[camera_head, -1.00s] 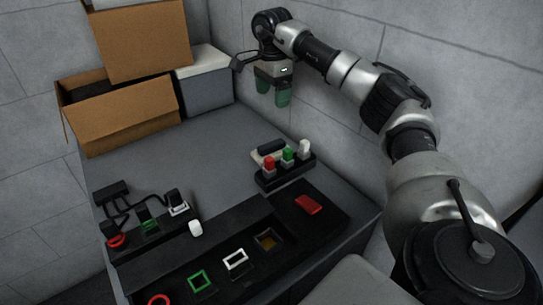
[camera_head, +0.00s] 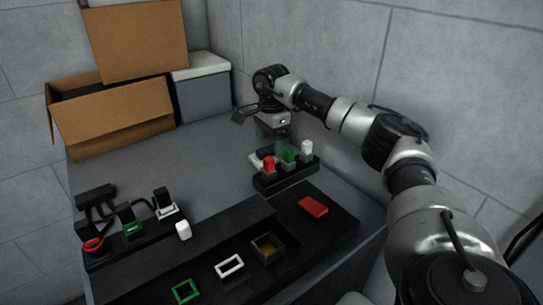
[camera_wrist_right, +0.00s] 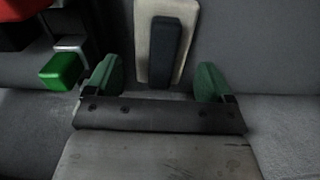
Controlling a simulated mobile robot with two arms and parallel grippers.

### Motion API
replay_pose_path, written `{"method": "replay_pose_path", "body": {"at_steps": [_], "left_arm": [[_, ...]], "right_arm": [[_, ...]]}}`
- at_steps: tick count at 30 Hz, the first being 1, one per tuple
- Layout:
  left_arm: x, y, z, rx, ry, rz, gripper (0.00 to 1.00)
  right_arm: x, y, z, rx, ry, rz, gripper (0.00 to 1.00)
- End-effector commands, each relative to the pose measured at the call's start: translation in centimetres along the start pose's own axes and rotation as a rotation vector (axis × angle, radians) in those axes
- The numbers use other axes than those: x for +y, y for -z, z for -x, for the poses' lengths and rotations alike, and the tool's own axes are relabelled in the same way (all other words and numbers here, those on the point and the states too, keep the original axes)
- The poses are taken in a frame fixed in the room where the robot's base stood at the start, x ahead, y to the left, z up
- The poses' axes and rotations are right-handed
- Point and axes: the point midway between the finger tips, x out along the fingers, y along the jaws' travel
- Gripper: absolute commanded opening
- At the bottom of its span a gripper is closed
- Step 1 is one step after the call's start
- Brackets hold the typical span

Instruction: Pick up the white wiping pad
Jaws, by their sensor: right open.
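The white wiping pad (camera_head: 256,160) lies on the grey bench top behind the black block of coloured pegs, partly hidden by my right gripper and a peg. In the right wrist view the pad (camera_wrist_right: 145,45) is a pale, long plate with a dark raised handle (camera_wrist_right: 167,52) along its middle. My right gripper (camera_head: 272,132) is open and empty, with green fingers pointing down above the pad. In the right wrist view its fingers (camera_wrist_right: 158,82) stand apart to either side of the handle's near end, not closed on it. My left gripper is not in view.
A black block (camera_head: 286,178) with red, green and white pegs stands close in front of the pad. A red piece (camera_head: 313,206) lies on the black panel to the right. Cardboard boxes (camera_head: 115,118) and a grey bin (camera_head: 203,93) stand at the back. The mid-bench is clear.

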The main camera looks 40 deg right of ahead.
Motion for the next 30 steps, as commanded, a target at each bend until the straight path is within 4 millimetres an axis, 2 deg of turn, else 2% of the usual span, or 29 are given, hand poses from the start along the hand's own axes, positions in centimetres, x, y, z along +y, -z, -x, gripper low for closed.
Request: {"method": "replay_pose_path", "body": {"at_steps": [6, 9, 17, 25, 30], "left_arm": [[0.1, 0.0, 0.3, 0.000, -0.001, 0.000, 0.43], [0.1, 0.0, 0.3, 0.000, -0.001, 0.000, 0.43], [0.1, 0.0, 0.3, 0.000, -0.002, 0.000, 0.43], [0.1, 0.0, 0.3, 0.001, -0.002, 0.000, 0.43], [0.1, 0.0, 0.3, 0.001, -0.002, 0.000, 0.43]], "right_arm": [[-0.2, 0.2, -3.4, 0.001, -0.006, -0.001, 0.83], [-0.2, 0.2, -4.3, 0.001, -0.003, -0.001, 0.83], [-0.2, 0.1, -4.7, 0.000, -0.002, -0.001, 0.83], [-0.2, 0.1, -4.6, 0.000, -0.001, 0.000, 0.46], [-0.2, 0.1, -4.6, 0.000, -0.001, 0.000, 0.46]]}}
